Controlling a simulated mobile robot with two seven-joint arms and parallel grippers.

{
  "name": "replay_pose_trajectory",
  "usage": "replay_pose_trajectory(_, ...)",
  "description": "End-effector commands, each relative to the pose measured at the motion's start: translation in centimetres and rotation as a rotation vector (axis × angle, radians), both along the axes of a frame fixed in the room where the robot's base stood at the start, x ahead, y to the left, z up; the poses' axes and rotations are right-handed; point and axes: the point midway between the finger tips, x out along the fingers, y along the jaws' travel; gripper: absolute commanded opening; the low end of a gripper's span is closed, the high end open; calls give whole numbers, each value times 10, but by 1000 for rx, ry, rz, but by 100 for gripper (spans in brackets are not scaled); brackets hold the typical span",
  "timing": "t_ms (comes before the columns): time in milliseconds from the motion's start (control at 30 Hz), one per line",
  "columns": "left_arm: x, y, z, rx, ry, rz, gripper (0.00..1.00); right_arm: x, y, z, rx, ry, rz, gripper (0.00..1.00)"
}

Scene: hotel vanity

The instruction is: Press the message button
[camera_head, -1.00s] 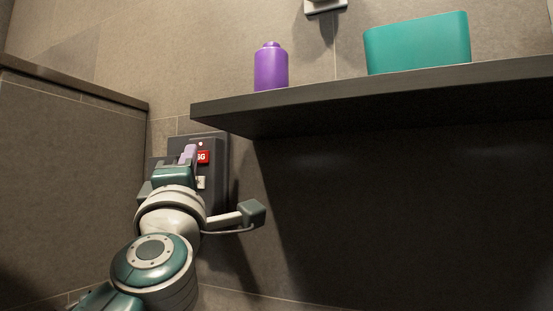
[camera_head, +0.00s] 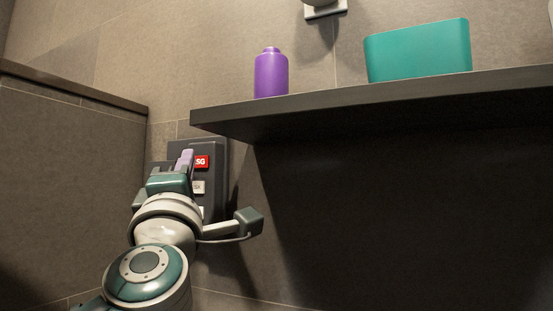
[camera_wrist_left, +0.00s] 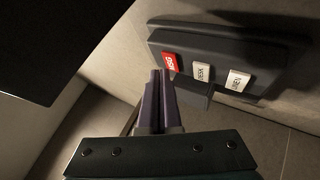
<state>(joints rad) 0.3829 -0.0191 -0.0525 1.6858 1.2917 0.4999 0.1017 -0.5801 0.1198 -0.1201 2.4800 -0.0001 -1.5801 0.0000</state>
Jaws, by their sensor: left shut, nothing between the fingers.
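The red message button (camera_head: 202,162) is on a dark wall panel (camera_head: 216,150) below the left end of the shelf. Its left part is hidden behind my left gripper (camera_head: 187,156) in the head view. In the left wrist view the whole red button (camera_wrist_left: 170,62) shows at the left of the panel (camera_wrist_left: 222,48). There my left gripper (camera_wrist_left: 158,74) is shut and empty, its fingertips just beside and below the red button. I cannot tell whether they touch it. My right gripper is in neither view.
A white DESK button (camera_wrist_left: 202,72) and another white button (camera_wrist_left: 237,79) follow on the panel. The dark shelf (camera_head: 350,104) juts out above right, bearing a purple bottle (camera_head: 271,74) and a teal box (camera_head: 418,50). A wall (camera_head: 70,180) stands on the left.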

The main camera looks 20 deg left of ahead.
Motion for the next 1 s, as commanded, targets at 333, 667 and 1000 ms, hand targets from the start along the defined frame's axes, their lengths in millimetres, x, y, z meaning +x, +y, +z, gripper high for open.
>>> replay_pose_trajectory(333, -4, 1, 0, 0, 0, 1, 0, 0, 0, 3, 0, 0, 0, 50)
replay_pose_trajectory(667, -28, 2, 3, 0, 1, 0, 0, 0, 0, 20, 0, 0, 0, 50)
replay_pose_trajectory(1000, -54, 5, 1, -1, 0, 1, 0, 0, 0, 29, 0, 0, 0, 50)
